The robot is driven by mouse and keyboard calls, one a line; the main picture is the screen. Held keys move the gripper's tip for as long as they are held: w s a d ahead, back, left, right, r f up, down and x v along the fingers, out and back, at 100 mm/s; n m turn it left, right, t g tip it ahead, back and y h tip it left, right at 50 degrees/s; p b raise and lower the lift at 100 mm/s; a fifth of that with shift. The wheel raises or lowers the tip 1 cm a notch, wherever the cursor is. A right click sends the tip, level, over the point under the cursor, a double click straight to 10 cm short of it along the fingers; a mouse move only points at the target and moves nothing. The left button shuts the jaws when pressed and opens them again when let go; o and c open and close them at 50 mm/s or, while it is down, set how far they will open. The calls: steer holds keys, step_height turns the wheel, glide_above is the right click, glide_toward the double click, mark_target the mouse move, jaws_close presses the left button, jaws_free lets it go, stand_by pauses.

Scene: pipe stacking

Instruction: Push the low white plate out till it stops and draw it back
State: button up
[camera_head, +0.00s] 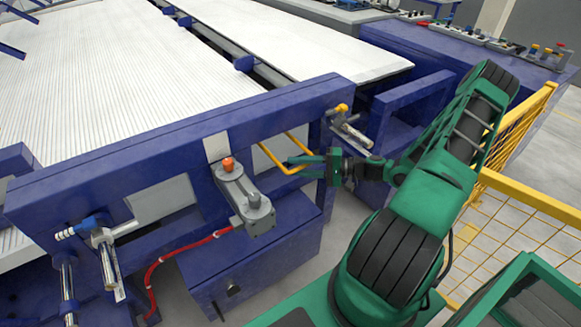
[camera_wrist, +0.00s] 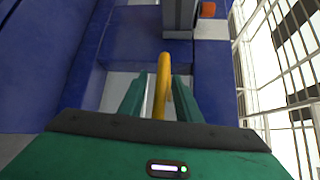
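A pale plate (camera_head: 264,157) shows in the right-hand opening of the blue frame, partly hidden by the machine and the handle. A yellow bent handle (camera_head: 272,157) stands out in front of it. My gripper (camera_head: 297,166) is at the handle's near end, to the right of the grey motor unit. In the wrist view, the yellow handle (camera_wrist: 162,85) runs between my two green fingers (camera_wrist: 160,95). A gap shows between the left finger and the handle; the right finger is very close to it, and contact cannot be told. The pale plate (camera_wrist: 122,88) lies beyond.
A grey motor unit (camera_head: 244,198) with an orange knob and a red hose (camera_head: 178,254) sits left of my gripper. A yellow-tipped clamp (camera_head: 346,122) is to the upper right. Another pale plate (camera_head: 163,199) fills the left opening. Yellow fencing (camera_head: 520,215) stands at right.

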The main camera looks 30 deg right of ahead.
steer(key=shift+x, duration=1.2)
steer(key=c, duration=0.7)
steer(key=shift+f, duration=0.1)
jaws_close()
steer(key=w, duration=0.3)
steer(key=shift+f, duration=0.1)
steer(key=o, duration=0.7)
jaws_free()
steer(key=shift+w, duration=0.1)
steer(key=shift+r, duration=0.2)
